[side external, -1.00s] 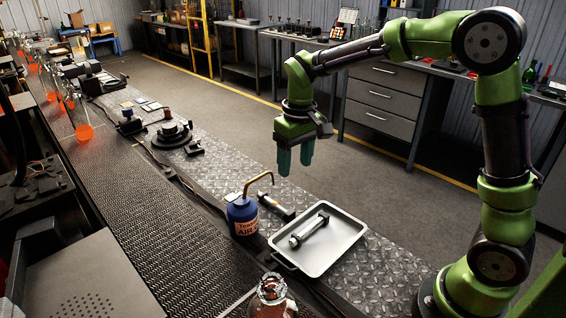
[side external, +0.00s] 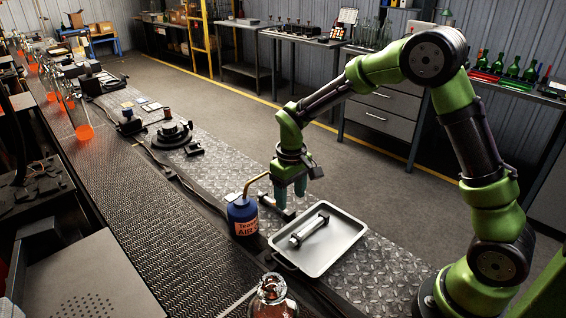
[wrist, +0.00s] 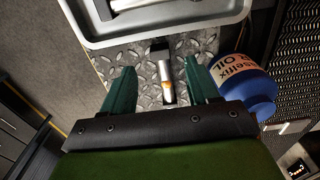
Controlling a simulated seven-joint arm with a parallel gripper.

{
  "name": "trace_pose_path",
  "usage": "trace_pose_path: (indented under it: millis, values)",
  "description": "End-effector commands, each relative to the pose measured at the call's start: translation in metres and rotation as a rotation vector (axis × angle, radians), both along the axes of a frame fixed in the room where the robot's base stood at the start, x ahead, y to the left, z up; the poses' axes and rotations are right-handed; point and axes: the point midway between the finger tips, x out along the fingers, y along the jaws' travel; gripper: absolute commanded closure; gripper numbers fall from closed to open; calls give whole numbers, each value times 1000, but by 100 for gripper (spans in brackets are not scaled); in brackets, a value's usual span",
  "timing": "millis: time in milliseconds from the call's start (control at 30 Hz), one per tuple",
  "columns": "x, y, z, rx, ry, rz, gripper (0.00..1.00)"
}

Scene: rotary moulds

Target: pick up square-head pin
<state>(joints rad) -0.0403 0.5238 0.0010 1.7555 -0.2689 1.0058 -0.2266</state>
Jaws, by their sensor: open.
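A pin (wrist: 165,78) with a dark, square-looking head and a bright metal shaft lies on the patterned metal plate (wrist: 130,66). In the side view the same pin (side external: 289,214) lies between the blue oil can and the tray, partly hidden by my gripper. My gripper (side external: 290,200) points down just above it. In the wrist view its green fingers (wrist: 158,72) are open and apart, one on each side of the pin's shaft, with nothing held. I cannot tell the exact height above the plate.
A metal tray (side external: 340,252) holding another pin (side external: 309,232) stands close in front of the gripper. A blue oil can (side external: 242,216) with a brass spout stands close on the left. A glass jar (side external: 272,298) is near the front. The plate beyond is clear towards the turntable (side external: 172,133).

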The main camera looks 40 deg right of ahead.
Motion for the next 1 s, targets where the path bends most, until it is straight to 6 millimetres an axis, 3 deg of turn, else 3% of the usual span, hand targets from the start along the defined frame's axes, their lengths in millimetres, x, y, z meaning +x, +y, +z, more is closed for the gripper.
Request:
trace_pose_path:
  millis: [300, 600, 1000]
  values:
    - [2, 0, -44, 0, 4, -1, 40]
    - [3, 0, -49, 0, 1, -1, 40]
    - [3, 1, -49, 0, 1, 0, 100]
